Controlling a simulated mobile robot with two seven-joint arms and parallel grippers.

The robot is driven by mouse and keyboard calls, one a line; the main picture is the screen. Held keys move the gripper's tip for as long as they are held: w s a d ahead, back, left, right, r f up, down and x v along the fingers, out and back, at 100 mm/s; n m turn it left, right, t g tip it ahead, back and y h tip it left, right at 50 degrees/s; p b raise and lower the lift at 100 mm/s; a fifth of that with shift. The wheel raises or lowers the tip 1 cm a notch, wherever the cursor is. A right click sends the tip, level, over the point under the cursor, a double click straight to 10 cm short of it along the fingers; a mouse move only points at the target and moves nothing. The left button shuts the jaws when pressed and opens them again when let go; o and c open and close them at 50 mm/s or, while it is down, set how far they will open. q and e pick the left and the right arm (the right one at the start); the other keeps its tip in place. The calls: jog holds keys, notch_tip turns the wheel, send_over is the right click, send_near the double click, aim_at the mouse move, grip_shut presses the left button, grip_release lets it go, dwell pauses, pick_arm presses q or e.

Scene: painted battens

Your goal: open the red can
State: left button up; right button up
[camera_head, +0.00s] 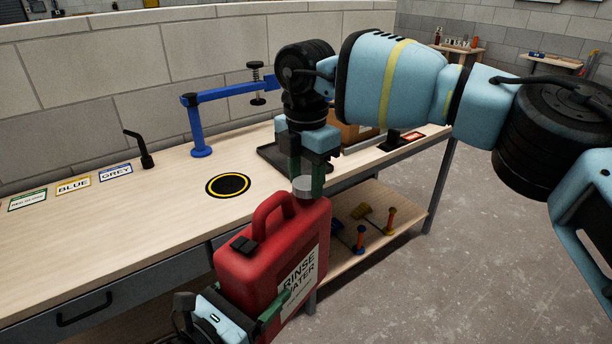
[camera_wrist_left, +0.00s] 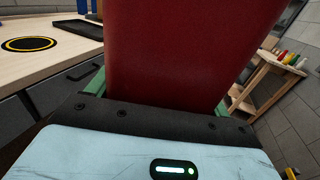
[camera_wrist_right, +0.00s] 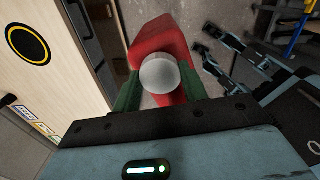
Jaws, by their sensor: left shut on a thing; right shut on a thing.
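The red can (camera_head: 265,247) is a jerrycan with a handle and a label reading "RINSE WATER". It is held up in front of the bench's front edge. My left gripper (camera_head: 262,322) is shut on the can's lower body; the can's red side fills much of the left wrist view (camera_wrist_left: 185,55). A light grey round cap (camera_head: 303,186) sits on top of the can. My right gripper (camera_head: 308,180) points down from above and is shut on the cap. In the right wrist view the cap (camera_wrist_right: 159,74) lies between the green fingers, over the red can (camera_wrist_right: 158,35).
The wooden bench (camera_head: 140,235) bears a yellow-ringed black disc (camera_head: 228,185), a blue clamp arm (camera_head: 200,140), a dark tray (camera_head: 275,158) and labels BLUE (camera_head: 73,186) and GREY (camera_head: 116,173). A lower shelf (camera_head: 350,245) holds brushes. Open floor (camera_head: 480,250) lies right.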

jog(key=n, duration=0.6)
jog(key=shift+n, duration=0.3)
jog(key=n, duration=0.6)
jog(key=shift+w+r, duration=0.1)
jog(key=n, duration=0.6)
jog(key=shift+n, duration=0.4)
jog(key=n, duration=0.7)
jog(key=shift+n, duration=0.4)
jog(key=n, duration=0.6)
jog(key=shift+n, duration=0.3)
jog(key=n, duration=0.4)
jog(key=shift+r+n, duration=0.1)
jog(key=shift+n, duration=0.2)
jog(key=n, duration=0.4)
jog(key=shift+n, duration=0.4)
pick_arm(q)
jog(key=shift+s+d+r, duration=0.1)
jog(key=shift+r, duration=0.2)
pick_arm(e)
jog(key=n, duration=0.5)
